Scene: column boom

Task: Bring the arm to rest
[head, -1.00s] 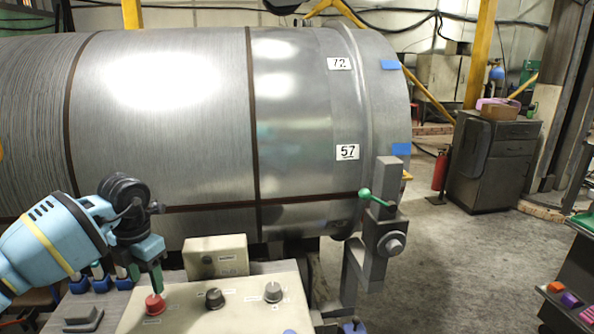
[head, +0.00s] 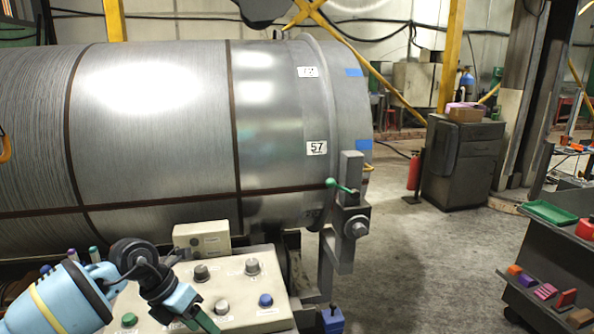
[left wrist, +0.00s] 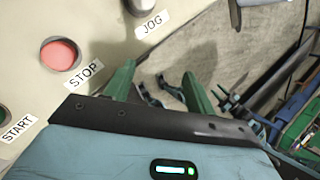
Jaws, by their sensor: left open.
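My left arm comes in at the lower left of the head view. Its left gripper (head: 203,318) hangs over the front part of the beige control panel (head: 240,290). In the left wrist view its two green fingers (left wrist: 158,80) stand apart with nothing between them, beside the panel's edge. The red STOP button (left wrist: 60,54) shows at the left there, clear of the fingers. In the head view that button cannot be seen, with the gripper in front of that part. My right gripper is in neither view.
A large metal drum (head: 150,130) fills the back left. A grey lever bracket with a green handle (head: 335,184) stands right of the panel. A dark cabinet (head: 462,165), a red extinguisher (head: 413,172) and a shelf with a green tray (head: 549,212) are at right. Open floor lies between.

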